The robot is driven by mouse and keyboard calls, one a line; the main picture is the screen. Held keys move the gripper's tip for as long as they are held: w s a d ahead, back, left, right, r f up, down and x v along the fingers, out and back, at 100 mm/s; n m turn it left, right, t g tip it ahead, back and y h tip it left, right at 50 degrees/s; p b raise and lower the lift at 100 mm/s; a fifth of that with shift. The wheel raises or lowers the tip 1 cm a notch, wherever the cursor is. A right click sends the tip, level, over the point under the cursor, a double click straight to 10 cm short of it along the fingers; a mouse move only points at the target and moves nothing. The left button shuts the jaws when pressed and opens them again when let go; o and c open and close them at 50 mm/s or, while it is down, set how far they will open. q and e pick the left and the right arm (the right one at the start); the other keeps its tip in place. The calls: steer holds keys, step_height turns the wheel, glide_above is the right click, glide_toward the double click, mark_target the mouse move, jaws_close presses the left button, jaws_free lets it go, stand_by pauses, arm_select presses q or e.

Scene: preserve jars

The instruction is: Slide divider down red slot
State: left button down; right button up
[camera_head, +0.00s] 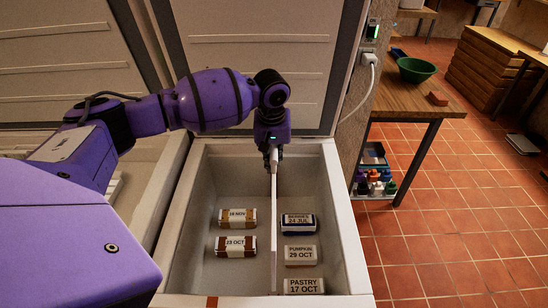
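The divider (274,220) is a thin pale panel, seen nearly edge-on, running lengthwise inside the open chest freezer (333,180). My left gripper (273,152) is at its far upper end and appears shut on it. Packages labelled 16 NOV (237,217) and 23 OCT (236,246) lie left of the divider. Packages labelled berries 24 JUL (298,223), pumpkin 29 OCT (300,255) and pastry 17 OCT (303,286) lie right of it. A small red mark (211,302) shows on the front rim, left of the divider. Whether the divider's lower edge touches the floor is unclear. My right gripper is out of view.
The raised lid (260,75) stands behind the freezer. Another open freezer (150,190) adjoins at the left, partly behind my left arm. A wooden table (425,98) with a green bowl (416,69) stands at the right, with tiled floor (440,215) clear in front.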

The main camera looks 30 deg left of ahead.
arm_select(q)
steer(key=shift+f+b, duration=0.3)
steer(key=shift+f, duration=6.45)
stand_by(1.2)
